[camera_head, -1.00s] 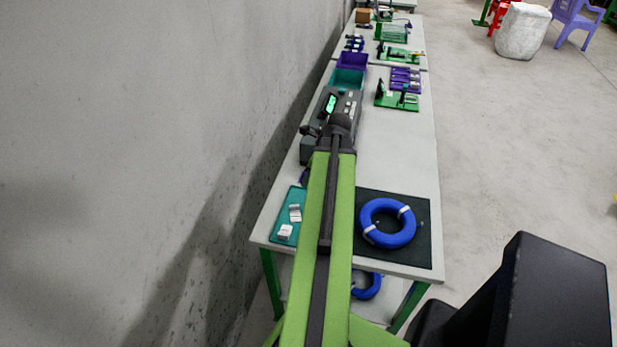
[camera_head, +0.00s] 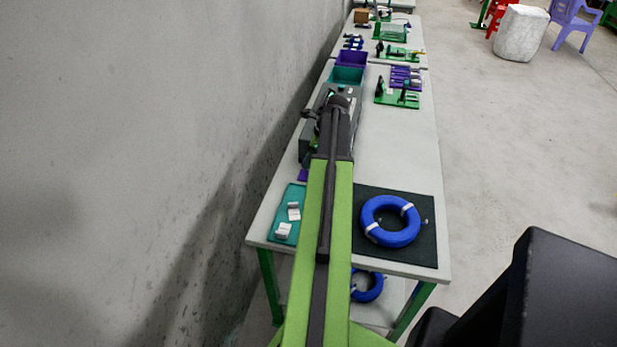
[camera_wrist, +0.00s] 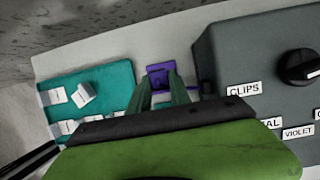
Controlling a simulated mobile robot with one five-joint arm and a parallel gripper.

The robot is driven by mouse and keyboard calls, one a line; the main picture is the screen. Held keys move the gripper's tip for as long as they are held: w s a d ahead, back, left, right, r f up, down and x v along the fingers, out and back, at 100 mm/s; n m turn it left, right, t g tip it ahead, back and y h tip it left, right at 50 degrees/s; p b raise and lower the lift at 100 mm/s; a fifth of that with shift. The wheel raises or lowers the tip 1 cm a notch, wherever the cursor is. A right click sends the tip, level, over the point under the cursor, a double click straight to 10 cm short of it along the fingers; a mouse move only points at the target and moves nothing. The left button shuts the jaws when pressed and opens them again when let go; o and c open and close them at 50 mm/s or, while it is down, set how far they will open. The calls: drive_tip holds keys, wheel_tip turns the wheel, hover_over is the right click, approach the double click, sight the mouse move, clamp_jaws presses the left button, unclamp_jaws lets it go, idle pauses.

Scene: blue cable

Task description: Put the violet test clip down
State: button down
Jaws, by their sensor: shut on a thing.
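My gripper (camera_wrist: 159,79) shows in the wrist view, its two dark green fingers pointing at a small violet plate on the table. It is shut on the violet test clip (camera_wrist: 160,84), which is mostly hidden between the fingers and blends with the plate behind it. I cannot tell whether the clip touches the plate. The violet plate (camera_wrist: 157,69) lies between the teal mat and the grey tester box. In the head view, the plate (camera_head: 303,174) shows just left of my arm; the clip and fingertips are hidden there.
The grey tester box (camera_wrist: 245,62) with a black knob and labels stands close on the right in the wrist view. The teal mat (camera_wrist: 112,84) with white blocks is on the left. A blue cable coil (camera_head: 391,221) lies on a black mat. The wall runs along the left.

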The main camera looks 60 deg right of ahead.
drive_tip(key=shift+f, duration=0.25)
wheel_tip(320, 180, down, 4)
drive_tip(key=b, duration=0.3)
drive_tip(key=shift+b, duration=0.35)
drive_tip(key=shift+r, duration=0.25)
drive_tip(key=shift+f, duration=0.2)
drive_tip(key=c, duration=1.2)
unclamp_jaws()
drive_tip(key=shift+r, duration=0.1)
drive_tip(key=p+v, duration=1.1)
drive_tip(key=v, duration=0.1)
drive_tip(key=shift+r+p, duration=0.15)
drive_tip(key=shift+p, duration=0.25)
